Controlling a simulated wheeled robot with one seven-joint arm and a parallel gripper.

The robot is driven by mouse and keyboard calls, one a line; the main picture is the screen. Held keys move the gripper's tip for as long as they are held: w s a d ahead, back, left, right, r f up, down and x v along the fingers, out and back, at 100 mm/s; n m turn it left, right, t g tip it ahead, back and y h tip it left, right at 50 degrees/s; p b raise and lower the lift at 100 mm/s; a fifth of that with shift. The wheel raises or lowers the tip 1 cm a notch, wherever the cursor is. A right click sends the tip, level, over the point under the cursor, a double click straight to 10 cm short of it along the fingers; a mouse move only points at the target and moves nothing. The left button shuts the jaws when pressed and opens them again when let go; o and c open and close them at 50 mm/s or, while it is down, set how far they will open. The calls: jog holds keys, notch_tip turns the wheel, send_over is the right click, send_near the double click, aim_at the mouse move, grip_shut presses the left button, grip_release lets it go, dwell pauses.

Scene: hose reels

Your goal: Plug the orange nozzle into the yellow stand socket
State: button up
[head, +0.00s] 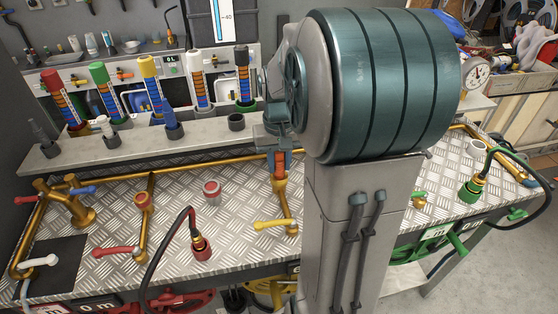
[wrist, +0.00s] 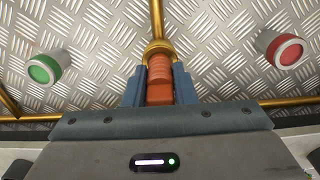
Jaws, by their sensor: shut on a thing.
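My gripper (head: 280,157) points down at the bench, and its two blue-grey fingers also show in the wrist view (wrist: 160,88). They are closed on the orange nozzle (wrist: 160,72). The nozzle lines up with the gold collar of the yellow stand socket (wrist: 157,47) and appears to meet it. I cannot tell whether it is fully seated. In the head view the orange piece (head: 280,164) shows just below the fingers, above the brass stand with the yellow handle (head: 274,224). My arm hides the area right of it.
A red-ringed fitting (head: 212,188) and a red nozzle with black hose (head: 200,246) are on the tread-plate bench left of the stand. A green-ringed fitting (wrist: 44,68) shows in the wrist view. A brass rail (head: 200,175) runs behind. A green nozzle (head: 472,188) is at right.

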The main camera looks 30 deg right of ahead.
jog(key=o, duration=1)
notch_tip(320, 180, up, 11)
jog(key=shift+r, duration=0.3)
jog(key=shift+s+a+r, duration=0.1)
jog(key=shift+a+r, duration=0.05)
jog(key=s+a+f+n+t, duration=0.1)
jog(key=s+a+f, duration=0.1)
jog(key=s+a, duration=0.2)
jog(key=s+a+f+n+t, duration=0.1)
jog(key=s+a+f, duration=0.2)
jog(key=s, duration=0.1)
jog(key=s+a+f+n+t, duration=0.1)
jog(key=s+a+f, duration=0.2)
jog(key=s+a, duration=0.1)
jog(key=shift+a+f, duration=0.2)
jog(key=shift+a, duration=0.15)
